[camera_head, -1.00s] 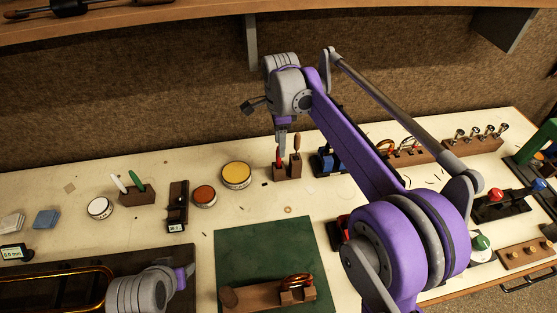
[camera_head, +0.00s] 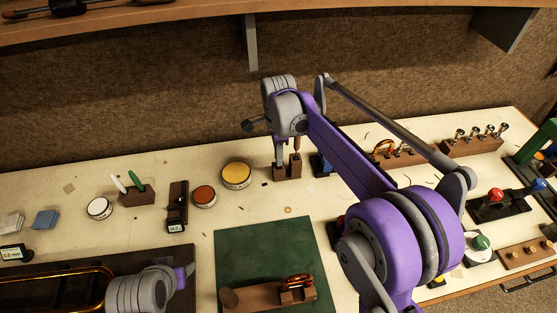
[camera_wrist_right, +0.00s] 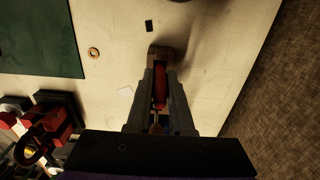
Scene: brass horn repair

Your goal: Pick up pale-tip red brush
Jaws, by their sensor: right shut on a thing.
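The red brush (camera_wrist_right: 160,88) stands upright between the two fingers of my right gripper (camera_wrist_right: 160,95) in the right wrist view. The fingers are shut on it. In the head view my right gripper (camera_head: 279,151) reaches down to the left part of a small brown wooden holder (camera_head: 287,172) and hides the brush. The brush's lower end is at the holder; whether its tip is pale cannot be told. A second brush with an orange-brown handle (camera_head: 297,143) stands in the right part of the holder. My left arm's end shows at lower left; its fingers cannot be made out.
A yellow-topped round tin (camera_head: 236,174) and a red-brown tin (camera_head: 204,195) stand left of the holder. A green mat (camera_head: 258,245) lies in front. The wall is close behind.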

